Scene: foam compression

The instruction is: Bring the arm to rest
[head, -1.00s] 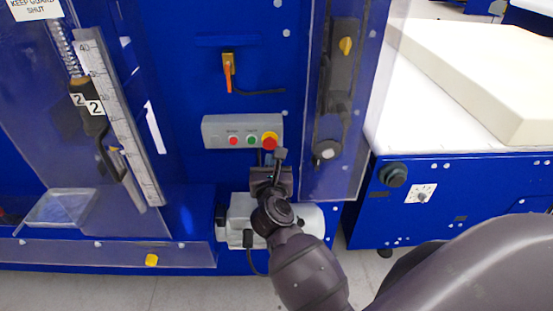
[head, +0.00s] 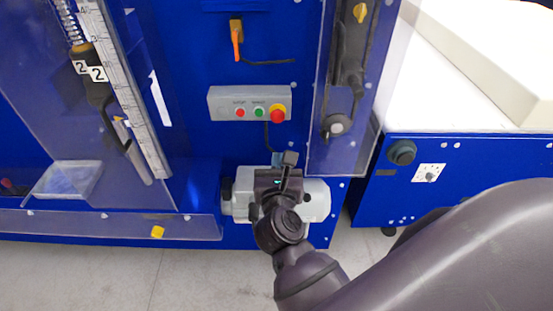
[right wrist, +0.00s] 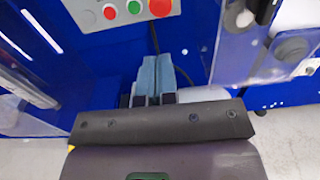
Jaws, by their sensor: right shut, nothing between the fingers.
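My right gripper (head: 284,160) is in front of the blue machine, just below the grey button box (head: 248,103) and over the light grey motor housing (head: 316,200). In the right wrist view its two blue-grey fingers (right wrist: 156,76) are together with nothing between them. The fingers point towards the machine's blue panel below the button box; I cannot tell the exact gap. My right arm comes in from the lower right of the head view. My left gripper is not in view.
The button box has red and green buttons and a red knob (head: 278,115). Clear guard panels (head: 341,150) stand left and right of it. At right is a white-topped blue table (head: 470,105) with a cream foam block (head: 500,40). Grey floor (head: 110,275) is free in front.

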